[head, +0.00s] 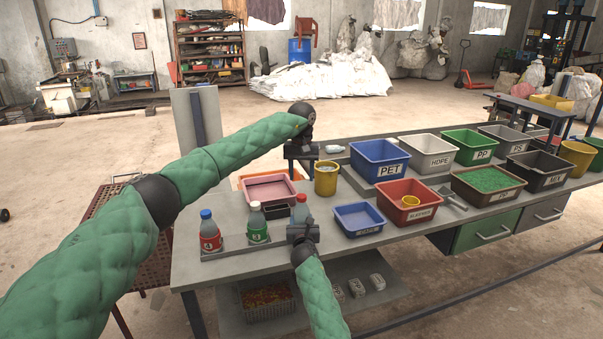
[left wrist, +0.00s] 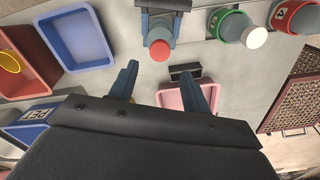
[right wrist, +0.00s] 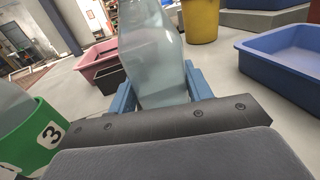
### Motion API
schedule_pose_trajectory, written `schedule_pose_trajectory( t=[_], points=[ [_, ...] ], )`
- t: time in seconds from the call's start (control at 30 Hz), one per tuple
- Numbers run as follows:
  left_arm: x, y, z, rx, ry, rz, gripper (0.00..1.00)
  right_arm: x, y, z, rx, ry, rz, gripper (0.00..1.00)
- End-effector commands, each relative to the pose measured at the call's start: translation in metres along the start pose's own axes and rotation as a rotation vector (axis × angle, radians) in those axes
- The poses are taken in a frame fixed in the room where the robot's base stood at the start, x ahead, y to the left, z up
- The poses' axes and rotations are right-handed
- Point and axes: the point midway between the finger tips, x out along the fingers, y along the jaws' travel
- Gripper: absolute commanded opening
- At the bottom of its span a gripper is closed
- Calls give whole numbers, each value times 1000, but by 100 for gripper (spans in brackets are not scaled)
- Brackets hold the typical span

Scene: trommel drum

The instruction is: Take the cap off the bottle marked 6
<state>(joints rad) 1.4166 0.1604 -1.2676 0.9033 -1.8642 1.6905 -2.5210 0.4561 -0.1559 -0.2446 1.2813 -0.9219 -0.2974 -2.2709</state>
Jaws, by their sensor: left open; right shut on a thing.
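My right gripper (head: 302,233) is shut on a bottle with a red cap (head: 301,200), near the bench's front edge. The bottle (right wrist: 155,65) looks clear and greyish in the right wrist view; no number is readable on it. The red cap (left wrist: 160,52) sits on top of it in the left wrist view. My left gripper (head: 303,150) is open and empty, higher and farther back; its fingers (left wrist: 160,82) are apart from the cap. A green-label bottle (head: 258,226), marked 3 in the right wrist view (right wrist: 40,138), and a red-label bottle with a blue cap (head: 209,232) stand left.
A pink tray (head: 270,204) and yellow tub (head: 327,179) stand behind the held bottle. A blue tray (head: 359,218) and red bin (head: 404,214) are to its right. Labelled sorting bins, including the blue PET bin (head: 379,166), line the back.

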Motion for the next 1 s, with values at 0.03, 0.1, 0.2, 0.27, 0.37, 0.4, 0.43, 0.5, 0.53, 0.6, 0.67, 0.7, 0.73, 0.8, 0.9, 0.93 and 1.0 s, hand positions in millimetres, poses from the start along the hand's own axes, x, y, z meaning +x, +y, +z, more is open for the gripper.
schedule_pose_trajectory(
  t=[0.03, 0.1, 0.2, 0.27, 0.37, 0.4, 0.43, 0.5, 0.53, 0.6, 0.67, 0.7, 0.73, 0.8, 0.9, 0.93, 1.0],
  points=[
    [3, 0, 0, 0, -1, 0, 48, 0, 0, 0, 0, 0, 0, 0],
    [9, 0, 0, -1, -2, 0, 48, 0, 0, 0, 0, 0, 0, 0],
    [19, 0, 0, -2, -2, 0, 48, 0, 0, 0, 0, 0, 0, 0],
    [26, 0, 0, -2, -2, 0, 48, 0, 0, 0, 0, 0, 0, 0],
    [41, 0, 0, -3, -3, 1, 48, 0, 0, 0, 0, 0, 0, 0],
    [46, 0, 0, -3, -2, 0, 48, 0, 0, 0, 0, 0, 0, 0],
    [51, 0, 0, -3, -2, 0, 48, 0, 0, 0, 0, 0, 0, 0],
    [60, 0, 1, -3, -3, 0, 48, 0, 0, 0, 0, 0, 0, 0],
    [64, 0, 1, -3, -3, 0, 48, 0, 0, 0, 0, 0, 0, 0],
    [70, 0, 0, -3, -2, 0, 48, 0, 0, 0, 0, 0, 0, 0],
    [74, 0, 0, -3, 0, 0, 48, 0, 0, 0, 0, 0, 0, 0],
    [76, 0, 0, -3, 0, 0, 48, 0, 0, 0, 0, 0, 0, 0],
    [77, 0, 0, -3, 0, 0, 48, 0, 0, 0, 0, 0, 0, 0],
    [78, 0, 0, -3, 0, 0, 48, 0, 0, 0, 0, 0, 0, 0],
    [78, 0, 0, -3, 0, 0, 48, 0, 0, 0, 0, 0, 0, 0],
    [78, 0, 0, -3, 0, 0, 48, 0, 0, 0, 0, 0, 0, 0],
    [78, 0, 0, -3, 0, 0, 42, 0, 0, 0, 0, 0, 0, 0]
  ],
)
